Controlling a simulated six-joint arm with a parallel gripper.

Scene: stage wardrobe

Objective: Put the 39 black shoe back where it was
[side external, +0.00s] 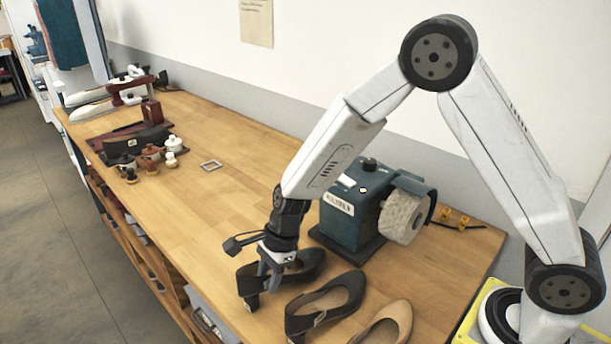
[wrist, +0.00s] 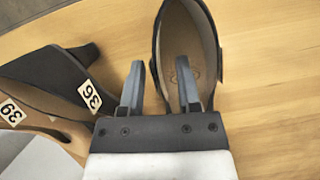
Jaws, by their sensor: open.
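A black shoe (side external: 306,265) stands on the bench under my gripper (side external: 267,280). In the wrist view this shoe (wrist: 167,28) shows its beige insole, and no number is visible on it. My gripper (wrist: 160,80) is open. One finger appears over the shoe's opening and the other outside its left wall; contact is unclear. A second black shoe (side external: 326,302) stands beside it; in the wrist view this shoe (wrist: 45,70) carries a tag (wrist: 89,95) that looks like 36. A tan shoe (side external: 388,322) bears a tag (wrist: 12,112) that looks like 39.
A teal grinding machine (side external: 350,215) with a pale wheel (side external: 405,215) stands close behind the shoes. Small pots (side external: 152,152), a black case (side external: 137,140) and a red device (side external: 130,92) stand at the far left. The middle of the bench (side external: 220,200) is mostly clear.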

